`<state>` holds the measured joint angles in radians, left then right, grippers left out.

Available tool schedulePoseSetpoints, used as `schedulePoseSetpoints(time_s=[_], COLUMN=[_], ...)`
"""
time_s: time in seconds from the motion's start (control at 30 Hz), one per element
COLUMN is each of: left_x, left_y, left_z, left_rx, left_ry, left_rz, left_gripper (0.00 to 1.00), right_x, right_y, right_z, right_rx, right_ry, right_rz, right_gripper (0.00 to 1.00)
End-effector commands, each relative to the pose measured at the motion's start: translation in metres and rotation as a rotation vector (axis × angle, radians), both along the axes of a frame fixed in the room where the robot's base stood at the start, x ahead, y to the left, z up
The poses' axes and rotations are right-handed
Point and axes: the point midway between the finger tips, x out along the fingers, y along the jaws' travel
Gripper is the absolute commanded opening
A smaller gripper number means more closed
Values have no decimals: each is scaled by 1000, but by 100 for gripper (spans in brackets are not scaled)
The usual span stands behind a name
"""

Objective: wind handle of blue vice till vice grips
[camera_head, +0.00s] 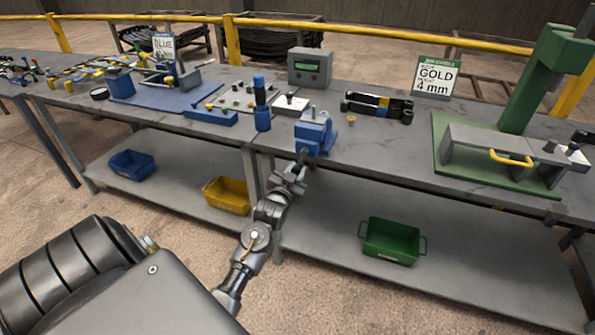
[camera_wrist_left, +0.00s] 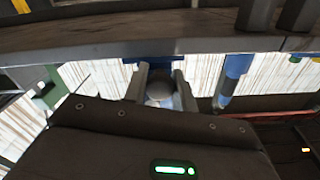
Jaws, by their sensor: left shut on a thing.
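The blue vice (camera_head: 314,132) is fixed at the front edge of the grey workbench. A small pale piece stands up at its top; I cannot tell whether the jaws grip it. My left gripper (camera_head: 300,166) reaches up from below to the vice's front, at the handle. In the left wrist view, the left gripper (camera_wrist_left: 160,92) has its two fingers on either side of a round grey end of the handle (camera_wrist_left: 159,93), shut on it. Part of the blue vice (camera_wrist_left: 150,60) shows behind the fingers. The rest of the handle is hidden. My right gripper is out of view.
A green press (camera_head: 530,95) stands at the right. Yellow (camera_head: 228,196) and green bins (camera_head: 392,242) sit on the lower shelf.

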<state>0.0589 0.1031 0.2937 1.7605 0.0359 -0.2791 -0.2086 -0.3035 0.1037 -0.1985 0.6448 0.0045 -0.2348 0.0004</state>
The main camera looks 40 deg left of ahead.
Motion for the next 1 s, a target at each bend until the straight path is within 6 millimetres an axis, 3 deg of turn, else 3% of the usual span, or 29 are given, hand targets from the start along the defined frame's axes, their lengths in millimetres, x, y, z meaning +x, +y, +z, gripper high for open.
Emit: schedulePoseSetpoints(time_s=[0.33,0.63,1.0], left_x=[-3,-8,-12], left_y=[10,23,32], left_z=[8,17,25], left_rx=[160,417,669], left_ry=[56,145,236], left_rz=[2,3,3], left_gripper=[4,4,4], right_x=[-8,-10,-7], right_y=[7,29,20], right_z=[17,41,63], right_rx=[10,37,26], right_ry=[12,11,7], right_rz=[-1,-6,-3], right_gripper=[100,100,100])
